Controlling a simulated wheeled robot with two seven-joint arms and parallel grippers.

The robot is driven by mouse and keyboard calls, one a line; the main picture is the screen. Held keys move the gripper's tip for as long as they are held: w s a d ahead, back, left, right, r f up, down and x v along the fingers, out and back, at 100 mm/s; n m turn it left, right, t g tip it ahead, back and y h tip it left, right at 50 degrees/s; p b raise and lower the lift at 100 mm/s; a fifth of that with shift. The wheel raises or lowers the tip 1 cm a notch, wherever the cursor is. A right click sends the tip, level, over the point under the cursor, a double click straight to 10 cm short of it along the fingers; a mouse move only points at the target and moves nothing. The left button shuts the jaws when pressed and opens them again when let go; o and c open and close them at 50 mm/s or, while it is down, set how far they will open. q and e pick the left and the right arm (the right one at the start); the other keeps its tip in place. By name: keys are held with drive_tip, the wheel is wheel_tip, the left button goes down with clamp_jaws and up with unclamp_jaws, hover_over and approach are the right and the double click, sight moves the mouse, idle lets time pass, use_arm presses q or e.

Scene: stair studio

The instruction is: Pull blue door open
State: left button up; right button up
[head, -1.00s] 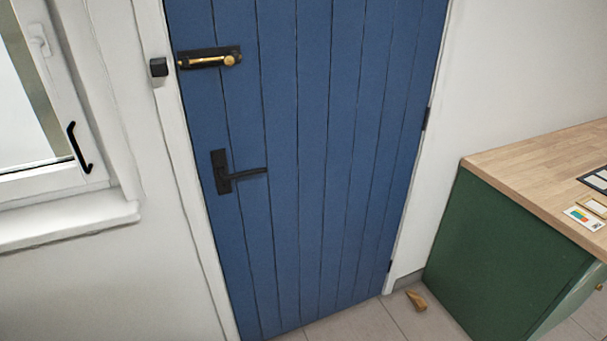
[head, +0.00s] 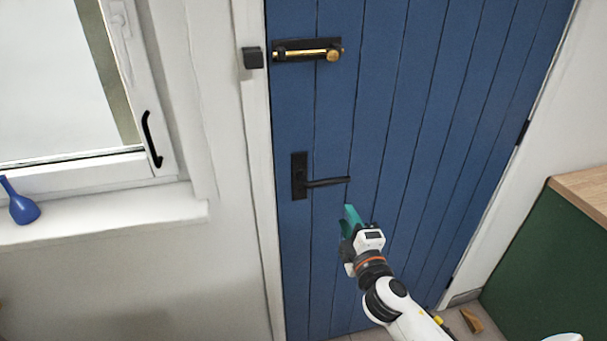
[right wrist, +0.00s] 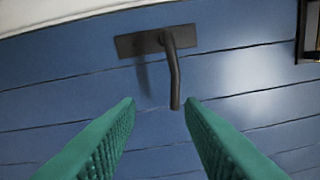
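The blue plank door (head: 400,110) stands shut in its white frame in the head view. Its black lever handle (head: 328,182) sits on a black plate near the left edge. A brass bolt (head: 306,54) on a black plate is above it, clear of the black keeper on the frame. My right gripper (head: 350,218) is just below the lever's free end. In the right wrist view its green fingers (right wrist: 160,106) are open and apart, with the lever's end (right wrist: 174,98) ahead between the tips. I see no contact. My left gripper is not in view.
A window with a black handle (head: 152,140) and a sill holding a blue vase (head: 20,204) are at the left. A green cabinet (head: 550,255) with a wooden top stands at the right. A wooden wedge (head: 472,320) lies on the floor near the hinge side.

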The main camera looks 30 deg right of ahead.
sight(334, 183)
drive_tip(key=x, duration=0.4)
drive_tip(key=r+p+x, duration=0.1)
drive_tip(key=x, duration=0.2)
drive_tip(key=r+p+x, duration=0.1)
drive_tip(key=x, duration=0.3)
drive_tip(key=shift+w+r, duration=0.2)
drive_tip(key=shift+w, duration=0.15)
clamp_jaws()
